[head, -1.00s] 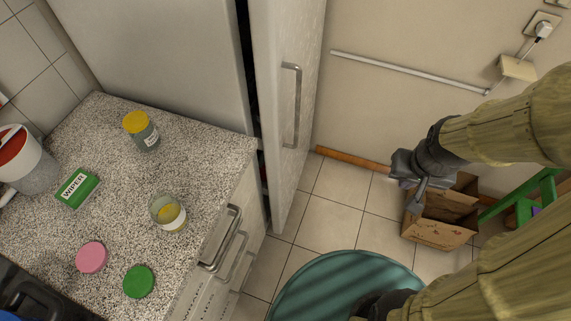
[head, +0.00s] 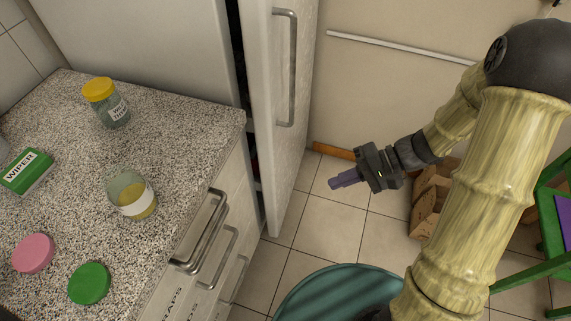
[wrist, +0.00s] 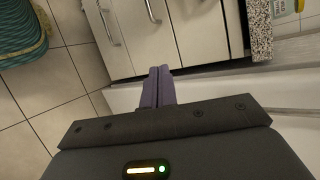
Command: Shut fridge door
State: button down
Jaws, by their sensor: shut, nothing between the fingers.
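The white fridge door (head: 278,110) stands ajar in the head view, with a dark gap between it and the fridge body (head: 140,45). A metal handle (head: 290,70) runs up its outer face. My gripper (head: 334,184) is to the right of the door, apart from it, low over the floor and pointing left. Its purple fingers are shut and empty. In the wrist view the closed fingers (wrist: 158,86) point toward drawer fronts, with a pale surface, probably the door, to their right.
A speckled counter (head: 180,110) holds a yellow-lidded jar (head: 108,103), a glass jar (head: 131,193), a green box (head: 26,171) and two round lids. Drawer handles (head: 203,232) stick out below. A teal round object (head: 340,295), a cardboard box (head: 432,195) and a green stool (head: 545,235) stand on the floor.

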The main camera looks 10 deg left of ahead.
aim_at(274, 148)
jog(key=w+a+f+t+y+b, duration=0.1)
jog(key=w+f+t+y+b, duration=0.3)
jog(key=w, duration=0.6)
notch_tip(274, 148, down, 2)
jog(key=y+b, duration=0.1)
jog(key=y, duration=0.2)
jog(key=shift+a+m+t, duration=0.3)
jog(key=shift+a+m, duration=0.05)
jog(key=shift+m, duration=0.05)
jog(key=shift+f, duration=0.1)
jog(key=a+b, duration=0.2)
jog(key=a, duration=1.2)
jog(key=shift+w+a, duration=0.1)
jog(key=shift+a, duration=0.05)
